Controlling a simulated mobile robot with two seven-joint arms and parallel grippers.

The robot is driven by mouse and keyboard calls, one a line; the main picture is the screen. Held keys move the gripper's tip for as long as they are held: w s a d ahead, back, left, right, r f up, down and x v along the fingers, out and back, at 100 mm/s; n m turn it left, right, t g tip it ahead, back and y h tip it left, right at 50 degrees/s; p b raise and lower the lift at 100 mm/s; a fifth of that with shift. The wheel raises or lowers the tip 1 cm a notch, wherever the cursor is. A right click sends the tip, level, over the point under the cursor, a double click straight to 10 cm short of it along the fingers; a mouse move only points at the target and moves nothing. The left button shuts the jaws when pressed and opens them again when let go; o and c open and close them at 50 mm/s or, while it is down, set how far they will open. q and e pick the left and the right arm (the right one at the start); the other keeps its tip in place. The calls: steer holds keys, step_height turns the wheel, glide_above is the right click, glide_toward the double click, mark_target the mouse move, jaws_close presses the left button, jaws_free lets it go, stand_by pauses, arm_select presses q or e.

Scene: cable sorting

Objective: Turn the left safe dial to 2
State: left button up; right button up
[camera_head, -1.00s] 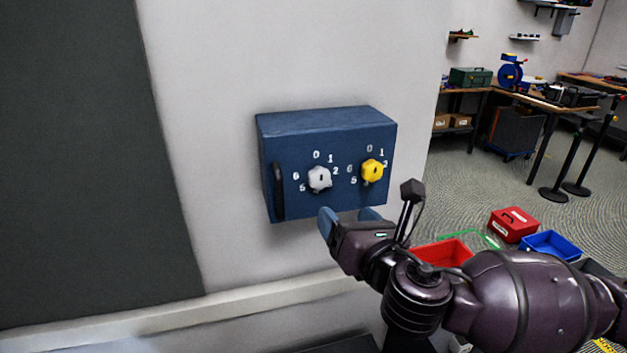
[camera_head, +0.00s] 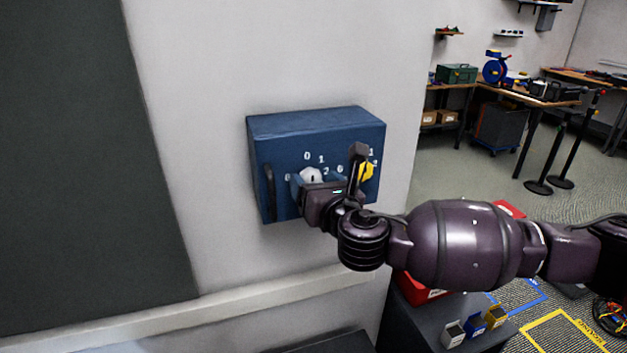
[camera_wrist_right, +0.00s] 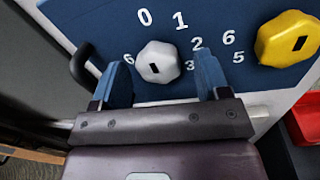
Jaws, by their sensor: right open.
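A blue safe (camera_head: 320,124) is mounted on the wall, with numbers around two dials. The left dial is white (camera_head: 311,175), with a black mark on its face. In the right wrist view the white dial (camera_wrist_right: 160,62) sits between the blue fingers of my right gripper (camera_wrist_right: 160,80), with a gap on both sides. Its mark points roughly toward the lower left there. The right gripper (camera_head: 318,184) is open in front of the safe and partly hides the dial and its lower numbers. The right dial is yellow (camera_head: 366,171), also in the right wrist view (camera_wrist_right: 288,40). My left gripper is not in view.
A black handle (camera_head: 269,192) is on the safe's left side. A dark panel (camera_head: 80,150) covers the wall at left. Workbenches (camera_head: 520,95) stand at the back right. A red bin (camera_head: 420,288) and small coloured boxes (camera_head: 473,326) are below my right arm.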

steer(key=shift+w+a, duration=0.2)
steer(key=shift+w, duration=0.2)
steer(key=c, duration=0.9)
steer(key=shift+m, duration=0.3)
steer(key=shift+f+m+t+h, duration=0.1)
steer(key=shift+m+t+h, duration=0.3)
steer(key=shift+m, duration=4.15)
steer(key=shift+m+t+h, duration=0.3)
steer(key=shift+m+t, duration=0.2)
steer(key=shift+m, duration=4.05)
